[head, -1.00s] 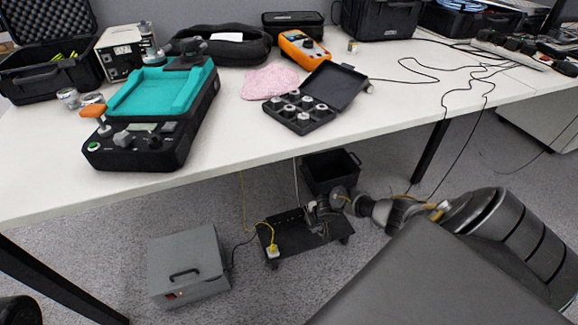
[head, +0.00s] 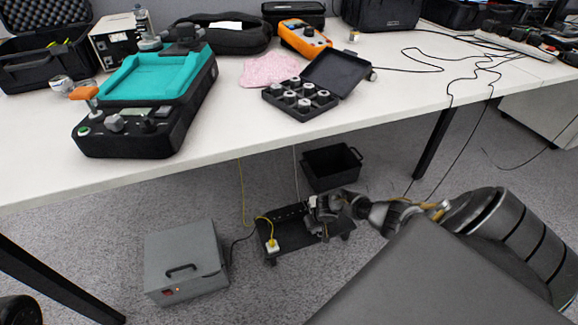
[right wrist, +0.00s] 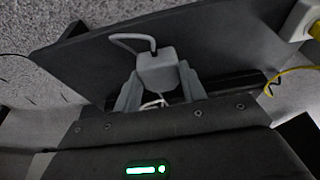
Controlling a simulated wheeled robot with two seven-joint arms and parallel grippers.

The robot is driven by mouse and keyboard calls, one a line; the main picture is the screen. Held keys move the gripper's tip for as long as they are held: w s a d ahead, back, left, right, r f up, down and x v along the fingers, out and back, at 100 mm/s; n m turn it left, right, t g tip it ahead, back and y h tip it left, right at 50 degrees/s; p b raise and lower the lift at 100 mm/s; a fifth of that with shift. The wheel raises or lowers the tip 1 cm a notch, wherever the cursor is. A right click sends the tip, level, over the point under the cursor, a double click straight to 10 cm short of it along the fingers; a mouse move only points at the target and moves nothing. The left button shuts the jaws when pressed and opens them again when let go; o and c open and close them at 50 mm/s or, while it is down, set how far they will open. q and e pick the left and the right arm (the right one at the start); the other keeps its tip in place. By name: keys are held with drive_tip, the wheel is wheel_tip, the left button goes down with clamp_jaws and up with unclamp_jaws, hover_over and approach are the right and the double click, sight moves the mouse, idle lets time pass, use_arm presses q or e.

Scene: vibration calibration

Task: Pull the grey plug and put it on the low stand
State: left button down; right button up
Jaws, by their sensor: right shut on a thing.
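The grey plug (right wrist: 157,72) shows in the right wrist view between the two fingers of my right gripper (right wrist: 160,92), with a pale cord looping from its top. My right gripper is shut on it. The plug is against or just above a dark flat surface; I cannot tell whether they touch. In the head view my right gripper (head: 318,222) is under the table, over the right part of a low black stand (head: 288,244), and hides the plug there. My left gripper is not in view.
A white socket (head: 272,246) with a yellow plug and cord sits at the stand's left end; it also shows in the wrist view (right wrist: 298,20). A grey box (head: 183,250) stands left, a black bin (head: 332,172) behind. The white tabletop (head: 230,128) is overhead.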

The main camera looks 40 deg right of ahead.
sight(317, 229)
drive_tip(key=shift+f, duration=0.4)
drive_tip(key=o, duration=1)
drive_tip(key=shift+o, duration=0.2)
drive_tip(key=shift+r, duration=0.1)
drive_tip(key=shift+p+v, duration=2.45)
drive_tip(key=shift+p, duration=0.55)
drive_tip(key=d+p+v, duration=0.1)
drive_tip(key=p+v, duration=0.5)
drive_tip(key=v, duration=0.4)
drive_tip(key=shift+s+a+r+p, duration=0.15)
drive_tip(key=shift+a+r+p, duration=0.25)
drive_tip(key=shift+a, duration=0.1)
